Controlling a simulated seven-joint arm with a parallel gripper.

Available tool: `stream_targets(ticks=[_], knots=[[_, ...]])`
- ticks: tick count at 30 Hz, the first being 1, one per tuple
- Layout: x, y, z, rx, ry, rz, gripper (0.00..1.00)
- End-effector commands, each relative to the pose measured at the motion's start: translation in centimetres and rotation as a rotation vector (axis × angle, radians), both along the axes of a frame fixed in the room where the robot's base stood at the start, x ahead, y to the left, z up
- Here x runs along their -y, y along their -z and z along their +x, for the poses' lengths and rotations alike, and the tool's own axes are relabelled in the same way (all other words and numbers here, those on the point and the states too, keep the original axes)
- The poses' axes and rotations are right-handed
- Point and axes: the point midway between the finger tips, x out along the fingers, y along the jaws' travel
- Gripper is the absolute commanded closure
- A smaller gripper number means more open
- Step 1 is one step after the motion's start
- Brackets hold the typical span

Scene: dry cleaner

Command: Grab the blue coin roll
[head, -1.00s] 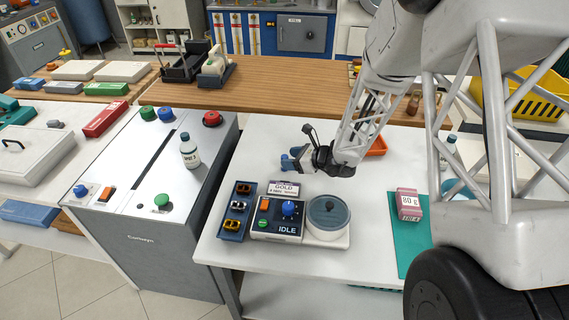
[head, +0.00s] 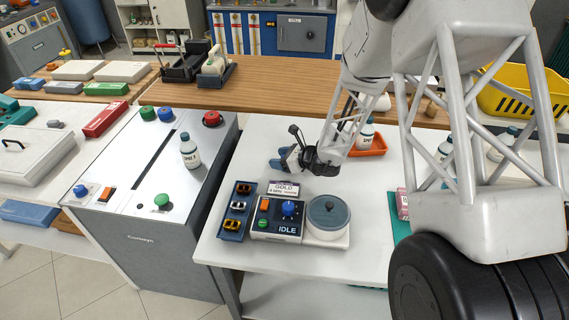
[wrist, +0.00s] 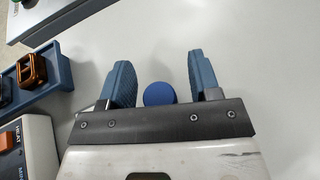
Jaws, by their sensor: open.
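The blue coin roll (wrist: 159,93) shows in the wrist view as a small round blue end, between the two finger pads and close to the gripper's front edge. My gripper (wrist: 161,68) is open, with its blue ridged fingers on either side of the roll and white surface showing beyond. I cannot tell whether the fingers touch it. In the head view my gripper (head: 284,160) is low over the white table, behind the gold-labelled box. I cannot make out the roll there apart from the blue fingers.
A blue tray (head: 238,226) of coloured clips and a control unit (head: 265,226) reading IDLE stand in front of my gripper. An orange tray (head: 378,152) with a bottle (head: 366,133) is to the right. Another bottle (head: 190,150) stands on the grey machine.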

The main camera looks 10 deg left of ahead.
Motion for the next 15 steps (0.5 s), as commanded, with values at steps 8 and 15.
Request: stream_targets(ticks=[8,15], knots=[[0.01,0.00,0.00,0.000,0.000,0.000,0.54],[0.02,0.00,-0.01,0.000,0.000,0.000,0.91]])
